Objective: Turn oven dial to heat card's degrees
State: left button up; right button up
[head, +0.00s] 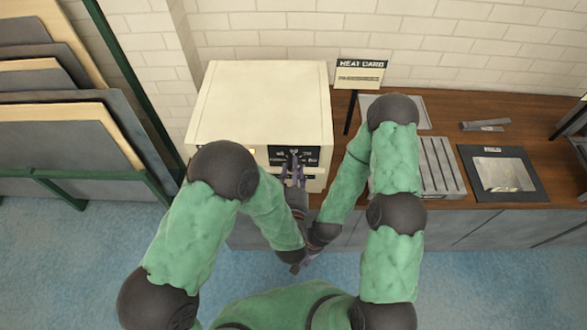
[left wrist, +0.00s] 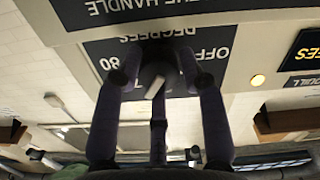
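The cream oven (head: 258,95) stands on the counter with a dark dial panel (head: 310,153) on its front. In the left wrist view, upside down, the panel reads DEGREES, OFF and 80; other marks are hidden. The dark dial (left wrist: 155,69) carries a slanted white pointer (left wrist: 155,87). My left gripper (head: 293,163) is at the panel, its fingers (left wrist: 158,65) apart on either side of the dial; contact cannot be told. The heat card (head: 361,73) stands behind the counter's left part; its lower line is too small to read. My right gripper (head: 298,266) is low before the counter, its fingers unclear.
A ribbed grey tray (head: 437,168) and a dark framed panel (head: 503,173) lie on the wooden counter (head: 455,113) at right. A small grey piece (head: 485,125) lies behind them. Boards in a green rack (head: 65,130) stand at left.

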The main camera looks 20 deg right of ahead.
pick_arm(q)
jog(key=c, duration=0.5)
jog(key=shift+o, duration=0.2)
jog(key=shift+m+b, duration=0.7)
jog(key=shift+m, duration=0.5)
jog(key=shift+r, duration=0.1)
jog(key=o, duration=1.1)
jog(key=shift+o, duration=0.2)
jog(key=shift+s, duration=0.15)
jog(key=v, duration=1.1)
jog(key=shift+s, duration=0.35)
